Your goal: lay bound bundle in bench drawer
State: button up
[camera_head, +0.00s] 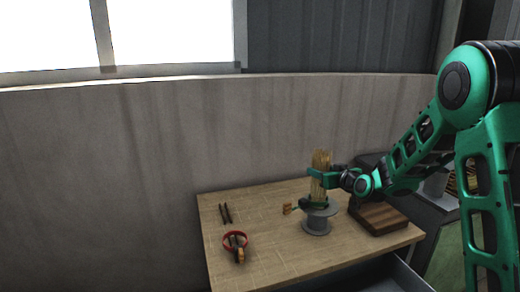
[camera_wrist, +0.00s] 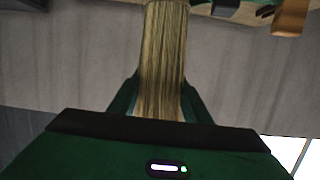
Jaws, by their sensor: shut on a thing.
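The bundle (camera_head: 321,160) is a straw-coloured sheaf of bristles, standing upright in the head view. I cannot tell whether the bundle's lower end touches the stand. In the wrist view the bundle (camera_wrist: 165,60) runs between the two green fingers (camera_wrist: 160,95) of my gripper. A binding is not clearly visible. The bench drawer (camera_head: 385,278) shows at the bottom right of the head view, pulled out below the bench top; most of its inside is cut off.
A small orange piece (camera_head: 287,209) is left of the stand. The bench's front middle is clear.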

jog(key=shift+r, duration=6.85)
